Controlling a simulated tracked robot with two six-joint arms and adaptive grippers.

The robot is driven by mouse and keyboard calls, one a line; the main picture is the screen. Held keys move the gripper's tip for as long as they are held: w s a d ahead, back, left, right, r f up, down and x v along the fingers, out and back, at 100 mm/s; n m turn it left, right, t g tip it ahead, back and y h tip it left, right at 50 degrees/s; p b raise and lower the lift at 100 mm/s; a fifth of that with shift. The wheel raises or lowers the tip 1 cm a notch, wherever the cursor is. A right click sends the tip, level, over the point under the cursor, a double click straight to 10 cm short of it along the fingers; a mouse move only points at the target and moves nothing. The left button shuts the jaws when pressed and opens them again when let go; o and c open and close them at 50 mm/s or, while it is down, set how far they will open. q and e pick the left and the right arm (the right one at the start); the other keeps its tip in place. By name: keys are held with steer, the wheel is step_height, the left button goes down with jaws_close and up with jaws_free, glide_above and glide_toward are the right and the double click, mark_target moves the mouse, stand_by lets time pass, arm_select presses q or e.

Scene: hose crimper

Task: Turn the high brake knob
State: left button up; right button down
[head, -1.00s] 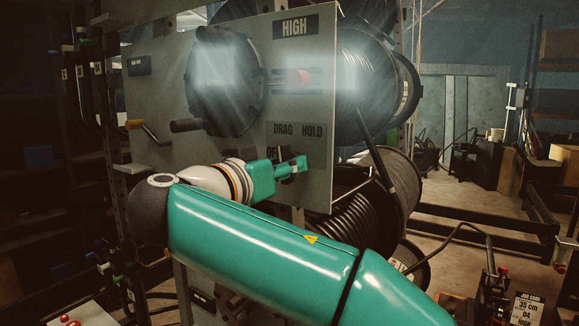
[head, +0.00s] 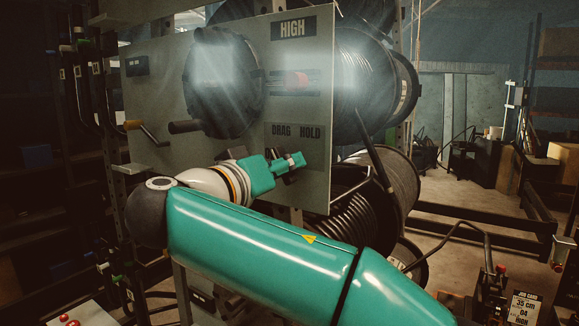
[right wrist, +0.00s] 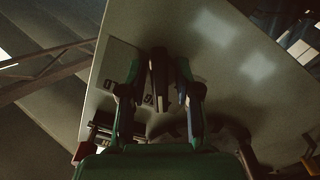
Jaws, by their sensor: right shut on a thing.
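The high brake knob (right wrist: 159,78) is a dark bar-shaped handle on the grey panel (head: 160,75), below the DRAG and HOLD labels (head: 296,132). In the head view it is mostly hidden behind my right gripper (head: 287,163), with dark parts showing above and below the fingers. In the right wrist view the knob stands between the two fingers of my right gripper (right wrist: 158,72), which is shut on it. The HIGH sign (head: 292,30) is at the top of the same panel. My left gripper is not in view.
A round black drum cover (head: 222,80) with a dark handle (head: 187,126) sits left of the knob. A yellow-gripped crank (head: 146,130) is farther left. Hose reels (head: 385,85) stand behind the panel's right edge.

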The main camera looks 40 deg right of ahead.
steer(key=shift+w+a+r, duration=0.1)
steer(key=shift+a, duration=0.1)
steer(key=c, duration=1.1)
jaws_free()
steer(key=shift+c, duration=0.2)
steer(key=shift+w+a, duration=0.1)
steer(key=shift+a, duration=0.1)
steer(key=shift+d, duration=0.1)
steer(key=v, duration=1.2)
steer(key=shift+f, duration=0.25)
